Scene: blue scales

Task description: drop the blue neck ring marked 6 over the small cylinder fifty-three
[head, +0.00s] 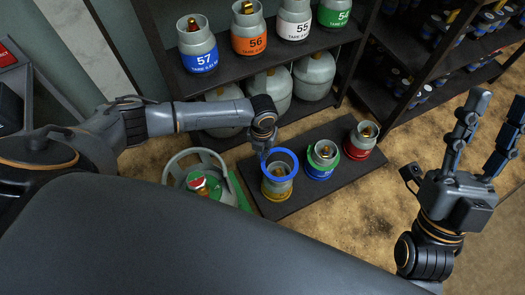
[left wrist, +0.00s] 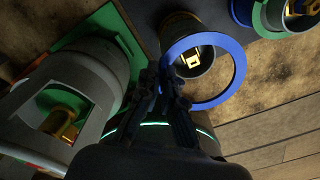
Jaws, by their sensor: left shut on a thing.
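The blue neck ring (head: 296,160) is held at its left edge by my left gripper (head: 264,154), which is shut on it. The ring also shows in the left wrist view (left wrist: 240,78); its mark cannot be read. In both views the ring overlaps the top of a small yellow-banded cylinder (head: 277,190) with a brass valve (left wrist: 193,59), which shows inside the ring, off-centre in the wrist view. I cannot tell the height between ring and cylinder. No number is readable on this cylinder. My right gripper (head: 495,112) is open and empty at the right.
On the same dark low platform (head: 318,192) stand a blue-banded cylinder (head: 320,173) with a green ring and a red-banded one (head: 358,146). A large grey cylinder (head: 200,165) stands close on the left. Shelves with cylinders 57 (head: 198,52) to 54 rise behind.

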